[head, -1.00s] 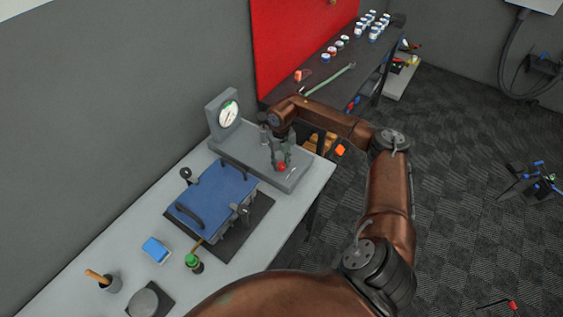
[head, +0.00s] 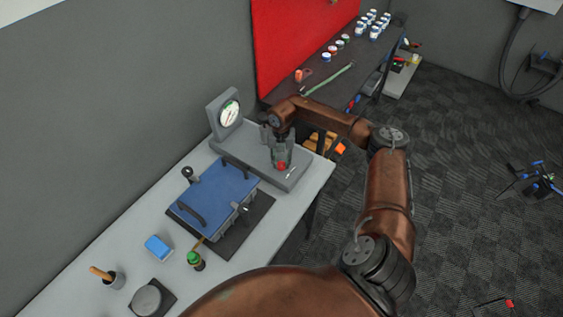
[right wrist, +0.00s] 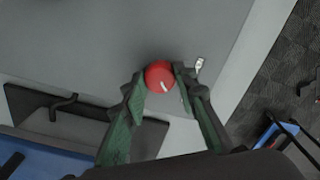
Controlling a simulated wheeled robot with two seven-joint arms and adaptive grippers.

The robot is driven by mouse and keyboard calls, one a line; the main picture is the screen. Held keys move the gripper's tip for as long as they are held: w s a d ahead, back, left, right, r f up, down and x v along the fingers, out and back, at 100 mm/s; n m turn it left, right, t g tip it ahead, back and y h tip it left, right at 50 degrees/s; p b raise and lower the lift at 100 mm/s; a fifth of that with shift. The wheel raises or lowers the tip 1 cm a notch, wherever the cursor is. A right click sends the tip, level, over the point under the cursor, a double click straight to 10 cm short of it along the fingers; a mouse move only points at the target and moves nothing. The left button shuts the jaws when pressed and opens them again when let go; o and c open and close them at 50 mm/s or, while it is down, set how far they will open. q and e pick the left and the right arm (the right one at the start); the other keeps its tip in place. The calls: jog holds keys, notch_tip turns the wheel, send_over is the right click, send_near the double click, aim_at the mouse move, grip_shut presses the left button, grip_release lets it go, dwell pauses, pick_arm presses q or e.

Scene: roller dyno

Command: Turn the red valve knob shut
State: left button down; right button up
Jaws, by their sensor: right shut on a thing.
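The red valve knob (head: 282,167) sits on the grey gauge base (head: 234,150) at the right end of the bench. In the right wrist view the knob (right wrist: 159,75) is a round red cap with a white pointer line. My right gripper (head: 281,162) points down at the knob, and its two fingers (right wrist: 160,80) lie on either side of it, shut on it. A small white mark (right wrist: 199,65) lies on the base beside the knob. The round white gauge (head: 229,113) stands upright at the back of the base. My left gripper is not in view.
A dark shelf (head: 337,75) with jars is behind.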

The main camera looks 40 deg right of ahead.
aim_at(281, 164)
jog(key=shift+w+r, duration=0.1)
jog(key=shift+w, duration=0.05)
jog(key=o, duration=1.2)
jog(key=shift+c, duration=0.2)
notch_tip(281, 164, up, 12)
